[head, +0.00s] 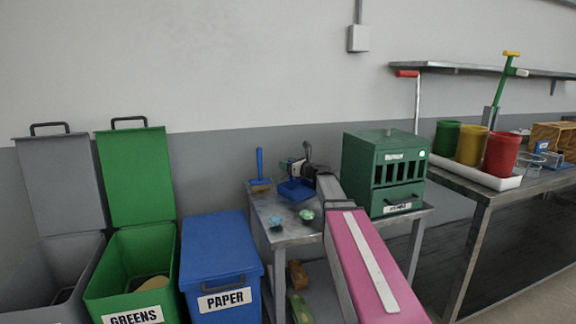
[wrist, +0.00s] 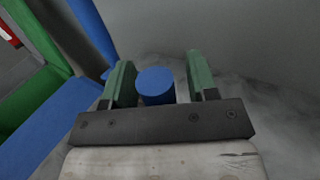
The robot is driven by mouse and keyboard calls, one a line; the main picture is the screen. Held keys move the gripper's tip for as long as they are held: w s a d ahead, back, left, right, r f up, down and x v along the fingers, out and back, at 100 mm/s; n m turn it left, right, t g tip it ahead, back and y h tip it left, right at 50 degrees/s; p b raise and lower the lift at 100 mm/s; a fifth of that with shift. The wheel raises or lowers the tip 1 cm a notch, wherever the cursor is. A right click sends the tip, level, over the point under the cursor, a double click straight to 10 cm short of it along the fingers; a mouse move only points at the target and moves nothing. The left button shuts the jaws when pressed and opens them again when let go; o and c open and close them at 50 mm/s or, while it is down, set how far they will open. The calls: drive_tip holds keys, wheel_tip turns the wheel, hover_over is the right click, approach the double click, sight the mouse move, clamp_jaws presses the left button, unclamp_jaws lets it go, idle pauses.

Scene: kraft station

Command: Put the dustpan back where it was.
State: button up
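The blue dustpan (head: 297,190) is at the back left part of the small metal table, beside the grey end of my arm. My gripper (head: 291,166) is just above it in the head view. In the wrist view, a short blue cylinder (wrist: 155,86) that looks like a handle end is between the green fingers of my gripper (wrist: 161,80). A gap shows on its right side, so the fingers look open around it. Whether the pan rests on the table cannot be told. A brush with an upright blue handle (head: 260,168) stands to the left.
The small table (head: 283,237) also holds a cyan lump (head: 275,222), a pale green lump (head: 306,215) and a green slotted cabinet (head: 384,170). A blue PAPER bin (head: 220,258) and an open GREENS bin (head: 137,185) stand left. A workbench (head: 480,192) with coloured pots is right.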

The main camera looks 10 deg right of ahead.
drive_tip(key=shift+r, duration=0.15)
drive_tip(key=v, duration=0.7)
drive_tip(key=shift+s+d, duration=0.15)
drive_tip(key=shift+s, duration=0.05)
idle(0.4)
